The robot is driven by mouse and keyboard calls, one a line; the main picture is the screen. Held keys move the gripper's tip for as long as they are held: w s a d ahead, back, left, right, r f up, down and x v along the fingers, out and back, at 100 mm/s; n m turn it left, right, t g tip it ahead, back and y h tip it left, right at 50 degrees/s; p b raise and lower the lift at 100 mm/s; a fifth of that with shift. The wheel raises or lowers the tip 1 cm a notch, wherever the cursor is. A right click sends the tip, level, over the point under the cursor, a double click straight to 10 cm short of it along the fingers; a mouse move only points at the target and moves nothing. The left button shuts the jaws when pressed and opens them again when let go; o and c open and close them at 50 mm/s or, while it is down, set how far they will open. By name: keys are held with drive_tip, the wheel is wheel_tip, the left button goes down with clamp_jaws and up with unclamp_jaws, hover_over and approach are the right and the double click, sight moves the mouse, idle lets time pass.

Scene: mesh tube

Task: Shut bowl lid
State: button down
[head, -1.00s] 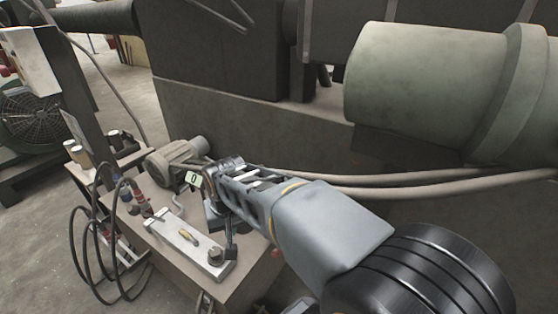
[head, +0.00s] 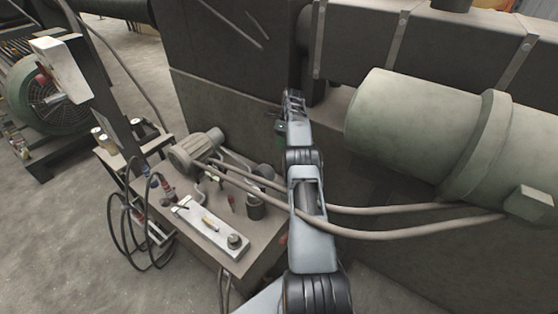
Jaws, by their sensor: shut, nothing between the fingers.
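My gripper (head: 293,97) is at the far end of my arm, upper middle of the head view, in front of the dark machine wall. It is small here and looks shut and empty. A dark upright cylinder (head: 255,208) stands on the bench, left of my arm. I cannot make out for certain a bowl or its lid.
The bench (head: 262,252) holds a grey motor (head: 190,152) and a metal plate (head: 212,230). Two thick hoses (head: 400,229) run right from the bench, past my arm. A large pale green cylinder (head: 405,120) is at right. Open floor (head: 75,225) lies at left.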

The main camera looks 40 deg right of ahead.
sight(270, 170)
wheel_tip(270, 170, down, 10)
drive_tip(key=s+a+m+b, duration=0.1)
drive_tip(key=s+a+b, duration=0.1)
drive_tip(key=b, duration=0.3)
drive_tip(key=shift+s+a+m, duration=0.15)
drive_tip(key=shift+a+m, duration=0.15)
drive_tip(key=shift+a, duration=0.15)
drive_tip(key=shift+s, duration=0.1)
idle(0.3)
